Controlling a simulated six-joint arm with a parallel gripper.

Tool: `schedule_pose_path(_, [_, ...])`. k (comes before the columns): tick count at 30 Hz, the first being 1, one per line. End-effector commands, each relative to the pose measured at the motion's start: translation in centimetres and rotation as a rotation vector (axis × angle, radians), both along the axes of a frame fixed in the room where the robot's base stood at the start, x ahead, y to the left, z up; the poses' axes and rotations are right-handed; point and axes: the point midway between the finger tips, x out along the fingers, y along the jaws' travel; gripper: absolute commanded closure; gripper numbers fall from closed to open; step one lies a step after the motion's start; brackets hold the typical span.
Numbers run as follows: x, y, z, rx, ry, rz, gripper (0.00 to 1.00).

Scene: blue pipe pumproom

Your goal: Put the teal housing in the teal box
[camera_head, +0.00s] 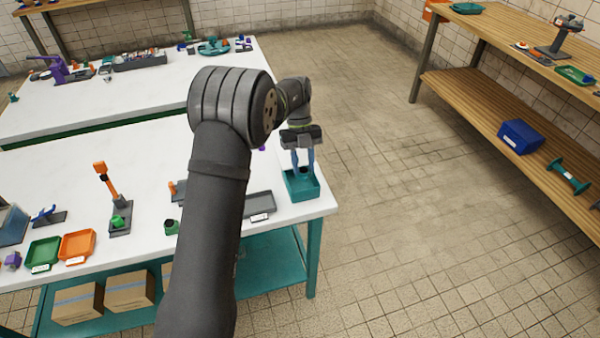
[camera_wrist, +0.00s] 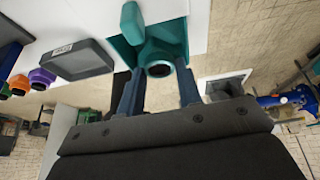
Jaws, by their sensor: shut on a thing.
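The teal box (camera_head: 303,192) stands at the right end of the near white table. In the wrist view the box (camera_wrist: 176,28) shows behind the fingertips. My gripper (camera_head: 303,158) is directly above the box, pointing down, with its fingertips near or inside the opening. In the wrist view my gripper (camera_wrist: 158,76) is shut on the teal housing (camera_wrist: 160,56), a rounded part with a dark round hole. The housing overlaps the box in that view; I cannot tell whether it touches the box floor. In the head view the housing is not clearly visible.
A grey tray (camera_head: 259,205) lies just left of the teal box. Green (camera_head: 43,254) and orange (camera_head: 77,246) trays and an orange-topped stand (camera_head: 112,190) are farther left. The table's right edge is close to the box. A wooden shelf (camera_head: 500,110) stands at right, across free floor.

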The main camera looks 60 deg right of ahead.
Motion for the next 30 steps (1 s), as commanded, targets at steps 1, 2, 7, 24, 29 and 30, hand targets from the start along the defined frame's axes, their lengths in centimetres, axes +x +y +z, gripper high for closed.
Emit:
schedule_pose_path(1, [0.6,-0.2,-0.4,0.0,0.0,0.001,1.0])
schedule_pose_path(2, [0.8,-0.3,-0.5,-0.001,0.001,0.0,1.0])
schedule_pose_path(7, [1.3,-0.4,-1.3,0.0,0.001,-0.001,1.0])
schedule_pose_path(24, [1.2,-0.4,-4.9,-0.001,0.001,0.0,1.0])
schedule_pose_path(29, [1.2,-0.4,-5.1,-0.001,0.001,0.0,0.59])
schedule_pose_path(30, [1.2,-0.4,-5.1,-0.001,0.001,0.0,0.59])
